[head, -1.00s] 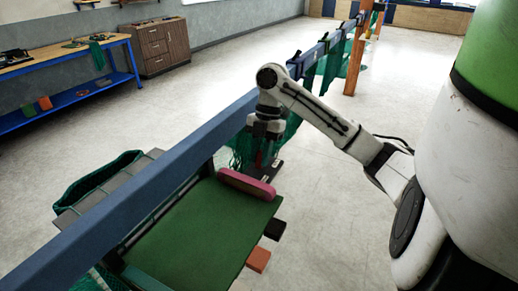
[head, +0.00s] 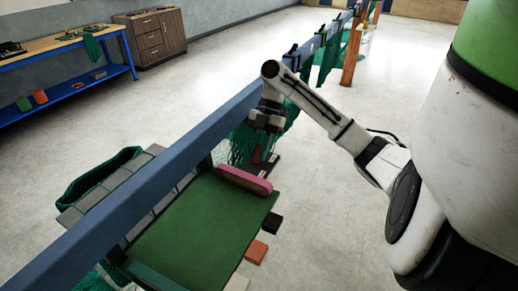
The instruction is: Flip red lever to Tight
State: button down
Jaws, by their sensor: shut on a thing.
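A small red lever (head: 257,155) shows just under my gripper (head: 265,144), beside the blue rail. It stands over a dark base plate (head: 262,168), with green netting behind it. My gripper points down at the lever and is shut on it, though the fingertips are small and partly hidden. Any Tight marking is too small to read, and the lever's exact angle cannot be told.
A long blue rail (head: 150,177) runs diagonally through the scene, with green netting hanging from it. A green board (head: 195,220) with a pink bar (head: 245,180) lies in front. A blue-framed workbench (head: 65,90) and wooden drawers (head: 155,37) stand at the left wall. The floor at right is open.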

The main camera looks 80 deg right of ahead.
jog(key=c, duration=1)
grip_release()
jog(key=shift+o, duration=0.2)
jog(key=b+v, duration=0.1)
jog(key=v, duration=0.9)
jog(key=shift+d+r+b, duration=0.25)
jog(key=shift+d+b, duration=0.1)
jog(key=shift+b, duration=0.05)
